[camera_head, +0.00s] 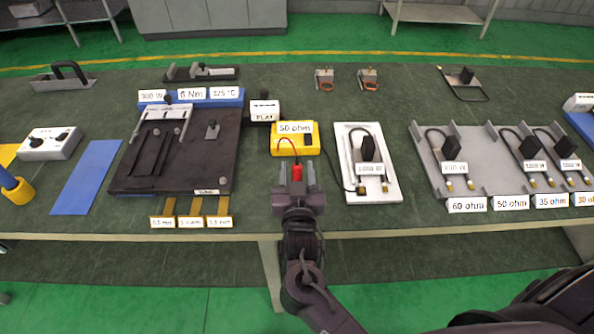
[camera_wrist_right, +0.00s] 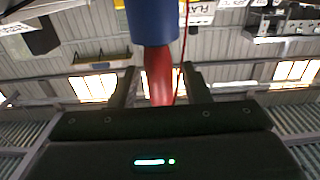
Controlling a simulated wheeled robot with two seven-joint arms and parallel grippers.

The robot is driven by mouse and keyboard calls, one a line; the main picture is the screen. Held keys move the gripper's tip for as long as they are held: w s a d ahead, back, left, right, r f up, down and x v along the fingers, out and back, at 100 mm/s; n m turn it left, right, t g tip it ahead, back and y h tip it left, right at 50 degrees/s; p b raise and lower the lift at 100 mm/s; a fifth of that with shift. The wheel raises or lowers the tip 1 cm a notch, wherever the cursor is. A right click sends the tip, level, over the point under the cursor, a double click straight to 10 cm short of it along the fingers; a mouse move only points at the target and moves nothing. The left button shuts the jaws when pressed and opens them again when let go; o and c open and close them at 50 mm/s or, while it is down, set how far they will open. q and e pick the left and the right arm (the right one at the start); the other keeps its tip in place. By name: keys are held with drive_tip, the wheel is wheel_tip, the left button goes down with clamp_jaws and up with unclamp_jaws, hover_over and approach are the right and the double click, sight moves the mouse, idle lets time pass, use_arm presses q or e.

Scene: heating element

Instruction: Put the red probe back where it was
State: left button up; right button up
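The red probe (camera_head: 297,171) is upright between the fingers of my right gripper (camera_head: 297,184), near the table's front edge. In the right wrist view the red probe (camera_wrist_right: 158,75) is again between the fingers, beside a blue cylinder (camera_wrist_right: 152,18); the exact finger contact is hard to see. A red wire links the probe to the yellow meter (camera_head: 290,148), labelled 50 ohm, just behind it. The probe's lower end is hidden in the head view. My left gripper is not in view.
A white plate (camera_head: 350,185) with a 1000 W heating element (camera_head: 368,150) lies to the right, with a black lead beside it. A grey rack (camera_head: 485,165) with several elements is further right. A dark fixture (camera_head: 150,180) is at left. Labels line the front edge.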

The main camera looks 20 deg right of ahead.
drive_tip(key=shift+r, duration=0.15)
drive_tip(key=b+v, duration=0.1)
drive_tip(key=v, duration=1.1)
drive_tip(key=shift+r+b, duration=0.15)
drive_tip(key=shift+b, duration=0.25)
